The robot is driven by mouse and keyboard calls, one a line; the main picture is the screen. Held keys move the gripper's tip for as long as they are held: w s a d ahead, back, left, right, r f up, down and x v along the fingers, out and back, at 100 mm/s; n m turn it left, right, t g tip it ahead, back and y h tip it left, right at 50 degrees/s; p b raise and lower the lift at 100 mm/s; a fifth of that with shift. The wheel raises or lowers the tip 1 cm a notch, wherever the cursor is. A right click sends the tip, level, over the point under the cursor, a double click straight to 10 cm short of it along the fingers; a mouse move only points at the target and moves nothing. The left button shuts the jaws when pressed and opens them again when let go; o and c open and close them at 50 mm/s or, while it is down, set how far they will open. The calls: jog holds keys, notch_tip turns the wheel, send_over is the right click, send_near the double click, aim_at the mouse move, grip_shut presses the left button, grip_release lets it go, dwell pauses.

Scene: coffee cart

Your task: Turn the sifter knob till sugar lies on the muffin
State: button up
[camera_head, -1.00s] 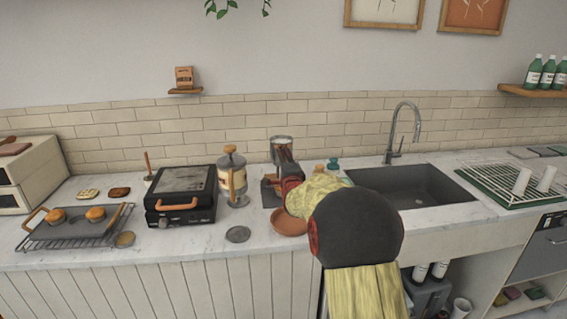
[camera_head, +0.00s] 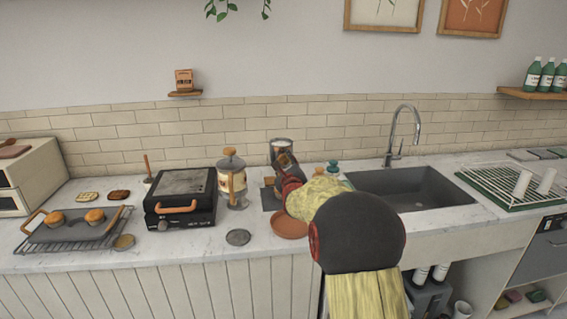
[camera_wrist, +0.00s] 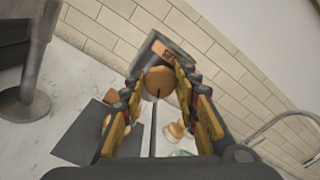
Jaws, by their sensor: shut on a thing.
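The sifter (camera_head: 281,146) is a grey metal canister at the back of the counter, left of the sink. The wrist view shows its body with an orange "SIFT" label (camera_wrist: 172,54) and a round wooden knob (camera_wrist: 159,82). My gripper (camera_wrist: 160,88) is shut on the knob, one finger on each side. In the head view my gripper (camera_head: 286,170) covers much of the sifter's lower part. A light-brown rounded thing (camera_wrist: 107,123), perhaps the muffin, is half hidden behind the left finger over a dark base. I cannot tell whether sugar lies on it.
A French press (camera_head: 232,182) and a black grill (camera_head: 180,196) stand left of the sifter. A terracotta plate (camera_head: 289,226) lies in front. Small lidded jars (camera_head: 332,167) stand between sifter and sink (camera_head: 415,187). A rack (camera_head: 70,236) with buns is far left.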

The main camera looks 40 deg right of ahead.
jog(key=shift+f+m, duration=0.15)
jog(key=shift+m, duration=1.15)
jog(key=o, duration=1.2)
jog(key=shift+c, duration=0.2)
jog(key=v, duration=1.2)
jog(key=shift+s+d, duration=0.1)
jog(key=shift+d, duration=0.05)
